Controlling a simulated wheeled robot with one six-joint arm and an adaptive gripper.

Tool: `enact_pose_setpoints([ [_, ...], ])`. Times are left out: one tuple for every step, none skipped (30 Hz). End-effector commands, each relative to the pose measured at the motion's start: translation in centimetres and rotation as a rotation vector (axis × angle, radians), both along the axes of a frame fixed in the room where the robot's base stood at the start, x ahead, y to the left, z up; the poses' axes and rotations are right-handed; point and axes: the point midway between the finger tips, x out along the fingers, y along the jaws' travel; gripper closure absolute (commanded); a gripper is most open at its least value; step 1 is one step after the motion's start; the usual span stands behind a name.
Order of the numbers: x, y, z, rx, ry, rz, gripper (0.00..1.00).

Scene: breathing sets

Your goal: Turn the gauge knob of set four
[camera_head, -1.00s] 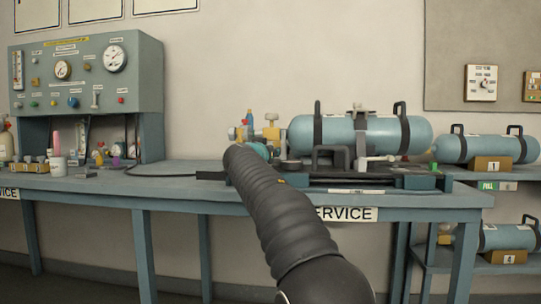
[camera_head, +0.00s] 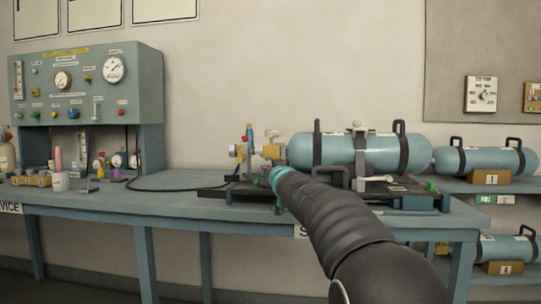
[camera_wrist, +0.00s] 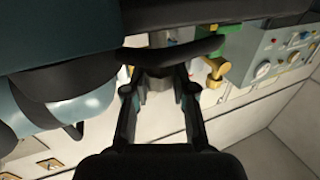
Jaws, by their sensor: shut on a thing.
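A breathing set with a teal cylinder (camera_head: 335,149) and black straps lies in a dark cradle on the bench. Its brass valve fittings (camera_head: 270,151) are at the left end. I cannot make out a set number on it or a gauge knob. My arm reaches to the cradle's front left in the head view, and hides my gripper there. In the wrist view my gripper (camera_wrist: 159,90) has its two dark fingers around a dark grey part (camera_wrist: 157,83), shut on it. I cannot tell whether this part is the gauge knob. A dark curved bar (camera_wrist: 180,53) passes just beyond the fingers.
A black hose (camera_head: 165,189) runs along the bench (camera_head: 160,209). Labelled cylinders (camera_head: 480,161) sit on shelves at the right; the lower label (camera_head: 505,268) looks like 4.

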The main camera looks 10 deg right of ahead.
Motion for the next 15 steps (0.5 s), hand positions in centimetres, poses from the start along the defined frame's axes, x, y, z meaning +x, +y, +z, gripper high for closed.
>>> enact_pose_setpoints([
  [0.02, -0.12, 0.93, 0.001, 0.000, 0.019, 1.00],
  [-0.01, -0.17, 0.85, 0.001, -0.002, 0.030, 1.00],
  [-0.04, -0.21, 0.79, 0.001, -0.007, 0.046, 1.00],
  [-0.06, -0.23, 0.75, 0.003, -0.011, 0.058, 1.00],
  [-0.07, -0.25, 0.71, 0.002, -0.014, 0.071, 1.00],
  [-0.08, -0.32, 0.63, 0.003, -0.017, 0.088, 1.00],
  [-0.09, -0.35, 0.60, 0.002, -0.018, 0.101, 1.00],
  [-0.09, -0.34, 0.58, 0.002, -0.018, 0.116, 1.00],
  [-0.10, -0.33, 0.56, 0.001, -0.017, 0.134, 1.00],
  [-0.11, -0.32, 0.57, 0.001, -0.016, 0.150, 1.00],
  [-0.12, -0.35, 0.57, 0.001, -0.014, 0.163, 1.00],
  [-0.12, -0.38, 0.57, 0.002, -0.013, 0.182, 1.00],
  [-0.12, -0.35, 0.57, 0.002, -0.012, 0.198, 1.00],
  [-0.11, -0.34, 0.54, 0.002, -0.010, 0.212, 1.00],
  [-0.10, -0.33, 0.53, 0.002, -0.009, 0.231, 1.00],
])
